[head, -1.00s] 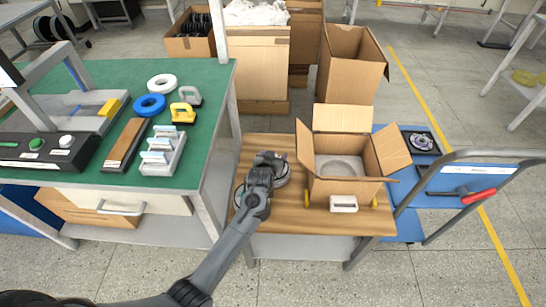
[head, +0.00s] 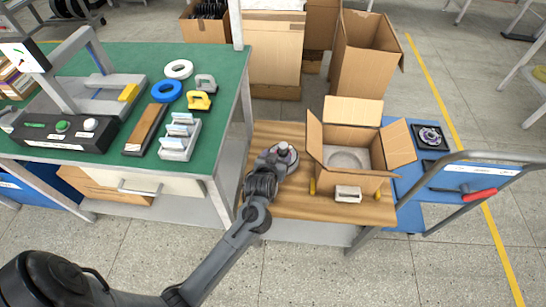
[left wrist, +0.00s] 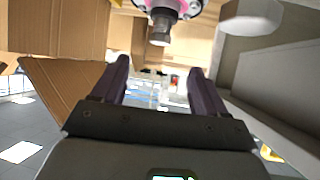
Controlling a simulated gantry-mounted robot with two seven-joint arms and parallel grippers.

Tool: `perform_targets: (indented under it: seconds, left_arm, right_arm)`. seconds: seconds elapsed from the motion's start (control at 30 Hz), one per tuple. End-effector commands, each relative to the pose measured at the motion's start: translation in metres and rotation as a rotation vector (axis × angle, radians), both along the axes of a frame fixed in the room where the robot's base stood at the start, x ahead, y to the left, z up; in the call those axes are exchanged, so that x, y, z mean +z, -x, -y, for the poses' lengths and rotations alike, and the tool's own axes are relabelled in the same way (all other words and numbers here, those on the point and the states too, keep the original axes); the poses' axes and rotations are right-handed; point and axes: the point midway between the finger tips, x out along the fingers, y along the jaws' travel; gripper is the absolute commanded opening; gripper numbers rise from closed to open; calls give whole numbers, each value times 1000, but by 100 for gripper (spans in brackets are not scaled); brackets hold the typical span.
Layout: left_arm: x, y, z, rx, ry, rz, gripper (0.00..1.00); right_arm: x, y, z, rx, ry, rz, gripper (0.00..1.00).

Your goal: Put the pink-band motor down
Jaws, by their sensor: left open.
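The pink-band motor (head: 284,152) sits on the wooden top of the small table, left of the open carton. Its round body is partly hidden by my left gripper (head: 271,170) in the head view. In the left wrist view, the motor (left wrist: 165,12) is at the top edge with its pink band and dark shaft showing, beyond my left gripper (left wrist: 161,68). The two fingers are apart with nothing between them. Whether a finger still touches the motor cannot be told. My right gripper is not in view.
The open carton (head: 390,187) with a round insert stands right of the motor. A white block (head: 347,193) lies before it. The green bench (head: 226,75) with rings and clamps is left.

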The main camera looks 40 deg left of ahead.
Motion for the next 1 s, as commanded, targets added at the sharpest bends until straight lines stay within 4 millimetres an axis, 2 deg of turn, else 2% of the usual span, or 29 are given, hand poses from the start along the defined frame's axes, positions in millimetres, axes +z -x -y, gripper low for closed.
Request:
perform_targets:
  seconds: [0.17, 0.27, 0.37, 0.47, 0.6, 0.73, 0.77, 0.83, 0.9, 1.0]
  left_arm:
    - [3, 11, 5, -11, 5, -10, 73]
    - [-4, 27, 15, -61, 24, -55, 73]
    - [-13, 58, 34, -150, 52, -142, 73]
    - [-22, 103, 58, -259, 81, -269, 73]
    - [-28, 180, 90, -403, 94, -478, 73]
    - [-25, 243, 107, -494, 83, -645, 74]
    - [-24, 254, 109, -508, 79, -675, 79]
    - [-22, 273, 113, -531, 72, -727, 80]
    - [-20, 284, 114, -545, 66, -758, 80]
    - [-19, 289, 115, -549, 63, -772, 80]
  right_arm:
    - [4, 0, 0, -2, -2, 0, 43]
    - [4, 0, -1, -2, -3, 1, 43]
    - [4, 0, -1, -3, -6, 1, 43]
    - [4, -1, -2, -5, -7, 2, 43]
    - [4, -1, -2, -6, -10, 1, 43]
    - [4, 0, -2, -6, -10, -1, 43]
    - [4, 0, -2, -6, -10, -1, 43]
    - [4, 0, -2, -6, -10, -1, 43]
    - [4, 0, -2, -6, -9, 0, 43]
    - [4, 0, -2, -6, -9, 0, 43]
